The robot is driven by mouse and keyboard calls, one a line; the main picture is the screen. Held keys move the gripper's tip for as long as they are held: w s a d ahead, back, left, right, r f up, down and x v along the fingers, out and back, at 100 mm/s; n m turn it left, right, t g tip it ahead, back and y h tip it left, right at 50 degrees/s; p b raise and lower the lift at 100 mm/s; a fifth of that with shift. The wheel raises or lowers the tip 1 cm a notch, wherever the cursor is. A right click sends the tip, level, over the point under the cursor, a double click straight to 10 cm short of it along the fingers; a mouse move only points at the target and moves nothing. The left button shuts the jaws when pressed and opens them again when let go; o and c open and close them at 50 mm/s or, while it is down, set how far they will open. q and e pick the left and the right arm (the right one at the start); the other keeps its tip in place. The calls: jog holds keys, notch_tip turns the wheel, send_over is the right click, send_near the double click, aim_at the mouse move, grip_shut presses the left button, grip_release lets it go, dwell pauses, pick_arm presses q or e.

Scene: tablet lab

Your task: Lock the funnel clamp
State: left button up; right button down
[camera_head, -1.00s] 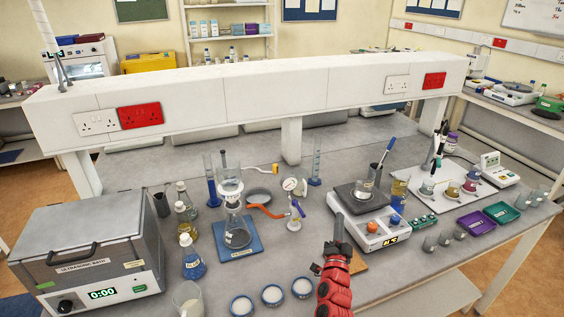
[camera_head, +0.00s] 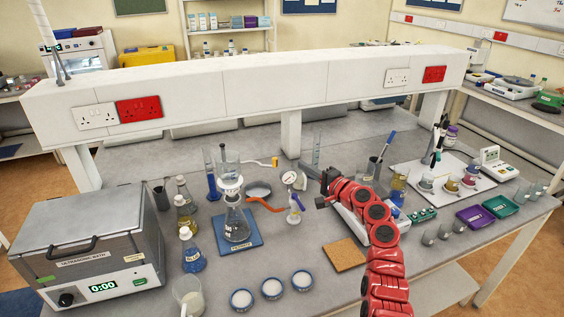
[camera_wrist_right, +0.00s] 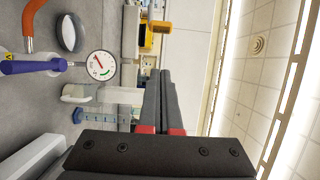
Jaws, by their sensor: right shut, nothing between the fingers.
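The glass filter funnel (camera_head: 230,183) stands upright on a conical flask (camera_head: 237,224) on a blue base (camera_head: 238,246), left of centre in the head view. A rod with a yellow end (camera_head: 262,163) sticks out to the right at funnel height; I cannot tell whether the clamp is open or locked. My right gripper (camera_head: 312,172) is shut and empty, raised right of the funnel and apart from it. Its closed fingers also show in the wrist view (camera_wrist_right: 164,100). My left gripper is not in view.
A gauge (camera_head: 290,178) on a valve with a blue handle stands between funnel and gripper; an orange hose (camera_head: 265,205) lies between. My arm partly hides the hotplate (camera_head: 343,212).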

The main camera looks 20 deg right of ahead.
jog(key=shift+w, duration=0.1)
jog(key=w+a+p, duration=0.4)
jog(key=w+a, duration=0.1)
jog(key=shift+w+a+p, duration=0.3)
jog(key=shift+a+p, duration=0.05)
jog(key=shift+p, duration=0.05)
dwell(1.1)
jog(key=shift+a+f, duration=0.1)
